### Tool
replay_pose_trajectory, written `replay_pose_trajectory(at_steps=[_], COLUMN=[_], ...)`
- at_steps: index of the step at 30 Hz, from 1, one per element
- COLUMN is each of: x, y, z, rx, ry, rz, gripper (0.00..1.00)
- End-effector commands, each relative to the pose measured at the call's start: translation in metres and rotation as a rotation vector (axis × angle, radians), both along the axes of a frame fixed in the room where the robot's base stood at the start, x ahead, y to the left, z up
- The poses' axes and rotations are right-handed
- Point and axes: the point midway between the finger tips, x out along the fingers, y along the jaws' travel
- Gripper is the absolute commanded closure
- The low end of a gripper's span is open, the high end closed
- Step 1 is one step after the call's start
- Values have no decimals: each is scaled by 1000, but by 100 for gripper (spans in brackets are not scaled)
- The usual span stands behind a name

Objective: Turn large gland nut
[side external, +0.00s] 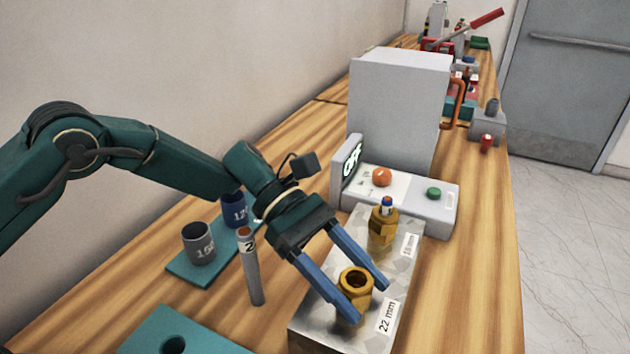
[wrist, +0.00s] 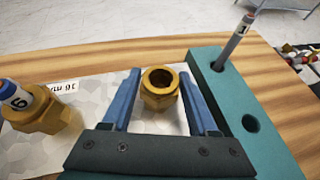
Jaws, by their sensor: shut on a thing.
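The large gland nut (side external: 352,290) is a brass hex piece with an open bore, upright on the grey metal block (side external: 318,322) beside the "22 mm" label. It also shows in the wrist view (wrist: 158,98). My gripper (side external: 369,298) points down at it, its two blue fingers on either side of the nut and shut on it. In the wrist view my gripper (wrist: 160,76) has one finger left and one right of the nut. The nut's lower part is partly hidden by a finger in the side view. A smaller brass gland (side external: 382,232) with a blue-topped rod stands behind, near the "16 mm" label.
A grey control box (side external: 440,215) with an orange knob, a green button and an "OFF" display stands behind the block. Two labelled cups (side external: 199,243) sit on a teal tray at left. A grey numbered rod (side external: 252,270) stands near my gripper. A teal holed block (side external: 205,338) is at front left.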

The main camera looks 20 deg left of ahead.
Motion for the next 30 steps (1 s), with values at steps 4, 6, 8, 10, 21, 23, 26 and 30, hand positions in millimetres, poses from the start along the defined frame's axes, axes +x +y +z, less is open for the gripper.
replay_pose_trajectory(at_steps=[4,6,8,10,21,23,26,30], x=[1,1,0,0,0,1,0,1], y=[0,0,0,0,0,0,0,-1], z=[0,0,0,1,1,1,0,1], rx=[-2,-4,-2,-3,-2,-4,-3,-5], ry=[-2,-2,-1,0,0,0,-2,-2], rz=[-61,-84,-97,-108,-120,-135,-168,-202], gripper=[96,96,96,96,96,96,96,96])
